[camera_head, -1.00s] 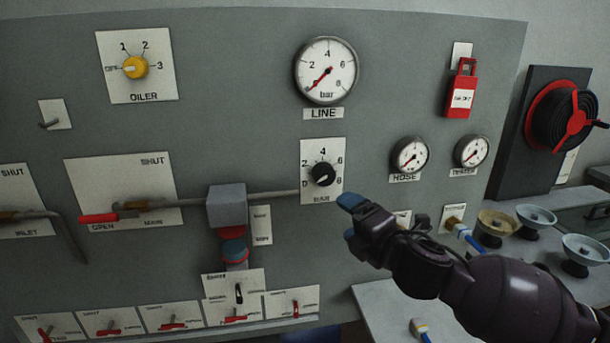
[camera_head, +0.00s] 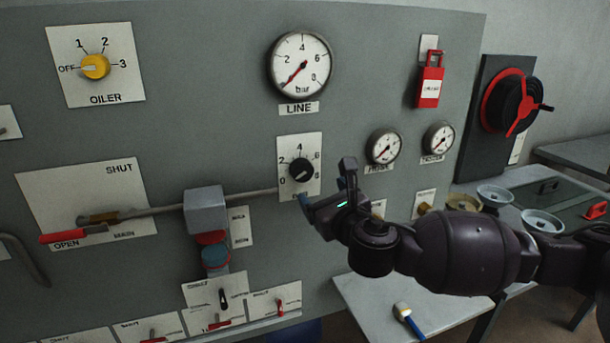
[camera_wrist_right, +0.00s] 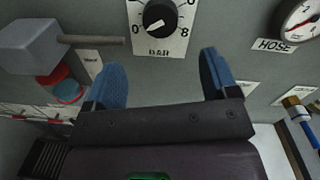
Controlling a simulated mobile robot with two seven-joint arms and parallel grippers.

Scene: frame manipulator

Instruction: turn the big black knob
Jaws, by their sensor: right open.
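The big black knob (camera_head: 302,171) sits on a white plate (camera_head: 312,144) marked 2, 4, 6 and bar, below the LINE gauge. In the right wrist view the knob (camera_wrist_right: 160,17) is at the top centre, its white mark toward the lower left, near 0. My right gripper (camera_head: 326,182) is just right of and below the knob in the head view. In the right wrist view my right gripper (camera_wrist_right: 158,75) has its two blue fingertips wide apart with nothing between them. The knob lies beyond the fingertips, not touched. My left gripper is out of view.
A grey block (camera_head: 205,210) with a pipe reaches toward the knob plate from the left. The LINE gauge (camera_head: 300,65) is above, and a small gauge (camera_head: 384,146) is to the right. A side table (camera_head: 375,305) with a brush (camera_head: 408,320) stands below my right arm.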

